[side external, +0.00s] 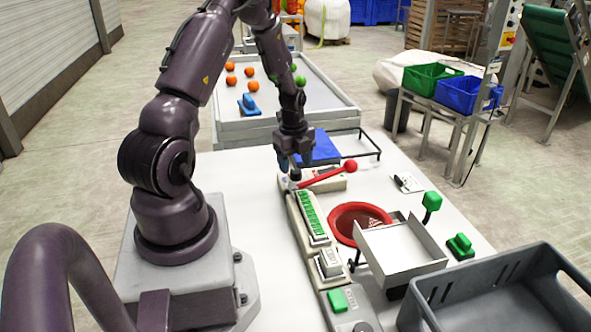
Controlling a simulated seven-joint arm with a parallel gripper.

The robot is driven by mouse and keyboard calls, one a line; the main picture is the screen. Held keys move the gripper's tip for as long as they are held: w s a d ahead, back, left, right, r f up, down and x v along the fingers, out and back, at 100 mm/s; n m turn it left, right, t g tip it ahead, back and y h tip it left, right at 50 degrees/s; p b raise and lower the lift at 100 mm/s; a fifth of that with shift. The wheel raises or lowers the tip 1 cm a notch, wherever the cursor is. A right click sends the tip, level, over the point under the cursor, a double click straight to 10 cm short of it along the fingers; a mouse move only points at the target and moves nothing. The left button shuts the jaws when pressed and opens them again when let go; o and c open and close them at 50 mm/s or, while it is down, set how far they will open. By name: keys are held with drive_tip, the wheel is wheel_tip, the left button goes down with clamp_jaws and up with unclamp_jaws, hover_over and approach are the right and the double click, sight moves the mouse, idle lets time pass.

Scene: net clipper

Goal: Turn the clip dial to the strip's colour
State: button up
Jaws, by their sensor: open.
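My gripper (289,170) points down over the far left end of the clipper bench, jaws open, just above a cream housing (328,184). The clip dial cannot be made out; it may be hidden by my gripper or too small. A long cream rail (299,226) runs towards the camera from there. It carries a row of green pieces (314,214), possibly the coloured strip; I cannot tell for certain. A red lever (324,176) with a red ball knob (350,166) slants up to the right beside my gripper.
A red bowl (343,234) and a raised white tray (402,249) stand right of the rail. A green knob on a post (432,201) and a grey crate (510,298) are further right. Behind are a blue pad (322,149) and a bin with orange and green balls (330,98).

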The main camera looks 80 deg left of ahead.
sight(296, 174)
drive_tip(key=shift+f, duration=1.4)
drive_tip(key=c, duration=0.9)
